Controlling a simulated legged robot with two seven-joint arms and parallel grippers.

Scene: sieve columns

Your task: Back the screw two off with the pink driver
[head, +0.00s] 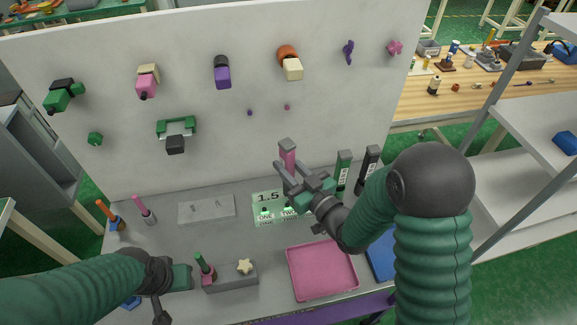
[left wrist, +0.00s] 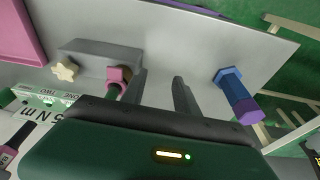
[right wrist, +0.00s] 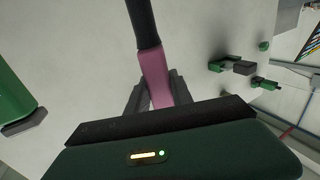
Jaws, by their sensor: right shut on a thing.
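The pink driver (head: 288,158) is held upright-ish in my right gripper (head: 296,178) at the middle of the bench. In the right wrist view the pink handle (right wrist: 155,78) lies between the two fingers, with a dark end towards the top. The plate also shows in the left wrist view (left wrist: 45,99). My left gripper (left wrist: 160,77) is open and empty at the front left.
A green driver (head: 343,170) and a black driver (head: 369,168) stand right of my right gripper. A grey block (head: 231,281) with a star knob (head: 245,267) lies near my left gripper. A pink tray (head: 322,270) is at front. A panel (head: 230,120) with fittings stands behind.

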